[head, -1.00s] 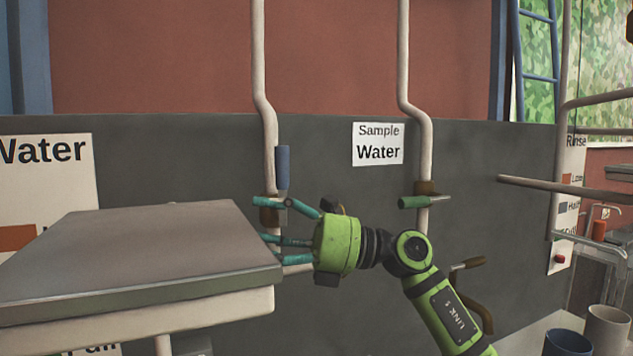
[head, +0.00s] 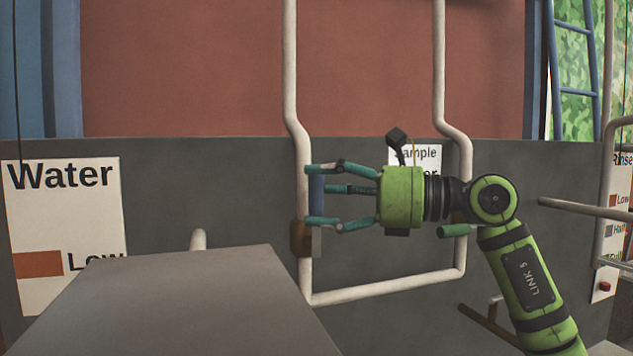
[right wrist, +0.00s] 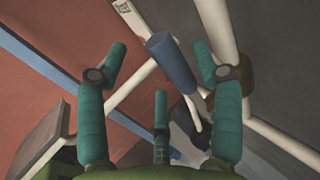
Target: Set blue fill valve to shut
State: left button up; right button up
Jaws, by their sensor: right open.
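The blue fill valve has a blue handle (head: 317,200) that stands upright along the left white pipe, above a brown valve body (head: 300,238). My right gripper (head: 313,195) is open, with its teal fingers spread above and below the handle at its right side. In the right wrist view the blue handle (right wrist: 172,60) lies between the open fingers (right wrist: 165,62), and I cannot tell whether any finger touches it. The far side of the handle is partly hidden by the fingers. My left gripper is not in view.
A green-handled valve (head: 455,231) sits on the right white pipe, partly behind my right arm. A grey flat-topped surface (head: 190,300) stands at the lower left. A Water sign (head: 65,230) hangs on the left wall. A horizontal rail (head: 585,208) juts in at right.

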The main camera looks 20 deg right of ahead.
jog(key=shift+w+a, duration=0.45)
jog(key=shift+w, duration=0.05)
jog(key=shift+w+a+f, duration=0.15)
jog(key=shift+w+f, duration=0.05)
jog(key=shift+w, duration=0.2)
jog(key=shift+s, duration=0.25)
jog(key=c, duration=0.6)
grip_shut()
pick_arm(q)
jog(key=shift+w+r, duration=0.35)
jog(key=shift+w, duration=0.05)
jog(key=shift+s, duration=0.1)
pick_arm(e)
jog(key=shift+w, duration=0.1)
